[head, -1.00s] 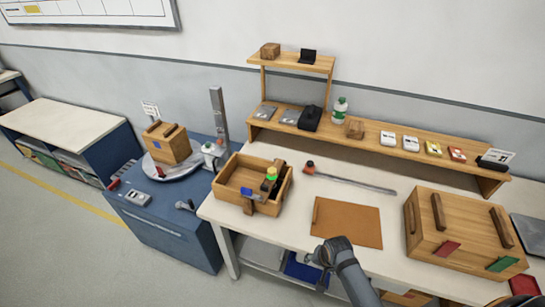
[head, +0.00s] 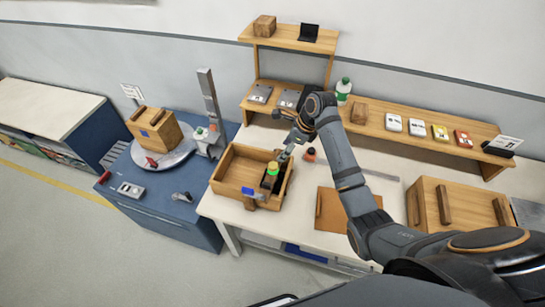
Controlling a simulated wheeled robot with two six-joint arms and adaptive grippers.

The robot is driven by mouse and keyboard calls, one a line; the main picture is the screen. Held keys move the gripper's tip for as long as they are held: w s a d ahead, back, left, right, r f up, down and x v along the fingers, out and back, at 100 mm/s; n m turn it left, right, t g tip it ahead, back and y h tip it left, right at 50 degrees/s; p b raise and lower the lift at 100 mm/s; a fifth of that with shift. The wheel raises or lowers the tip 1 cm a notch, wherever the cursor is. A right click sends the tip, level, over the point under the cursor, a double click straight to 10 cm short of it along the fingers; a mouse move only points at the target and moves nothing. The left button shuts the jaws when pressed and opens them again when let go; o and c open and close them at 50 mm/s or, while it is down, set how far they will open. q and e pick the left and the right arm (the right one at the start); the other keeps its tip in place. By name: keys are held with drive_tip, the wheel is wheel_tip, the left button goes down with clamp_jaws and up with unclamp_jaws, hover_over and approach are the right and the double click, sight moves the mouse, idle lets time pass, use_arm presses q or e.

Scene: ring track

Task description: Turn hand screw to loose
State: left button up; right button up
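I cannot tell for certain which part is the hand screw. A black tool with a green and yellow top (head: 272,170) stands in the open wooden tray (head: 226,165) on the white table. My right gripper (head: 284,156) is over the tray's back right side, just above and right of that tool. Its fingers are too small to tell whether they are open or touching it. My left gripper is out of view.
A wooden box (head: 155,130) stands on a round grey turntable (head: 180,155) on the blue cabinet (head: 165,215). A red-topped piece (head: 310,154) lies beside the tray. A brown mat (head: 328,212) and a large wooden case (head: 450,190) are farther right.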

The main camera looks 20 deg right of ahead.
sight(273, 165)
drive_tip(key=p+x, duration=0.2)
drive_tip(key=x, duration=0.7)
drive_tip(key=shift+a+f, duration=0.2)
drive_tip(key=shift+f, duration=0.2)
drive_tip(key=shift+s, duration=0.1)
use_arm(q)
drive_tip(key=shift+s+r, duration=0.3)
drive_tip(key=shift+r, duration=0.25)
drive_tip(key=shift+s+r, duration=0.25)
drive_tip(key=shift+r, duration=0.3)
use_arm(e)
drive_tip(key=shift+f, duration=0.1)
drive_tip(key=c, duration=1.2)
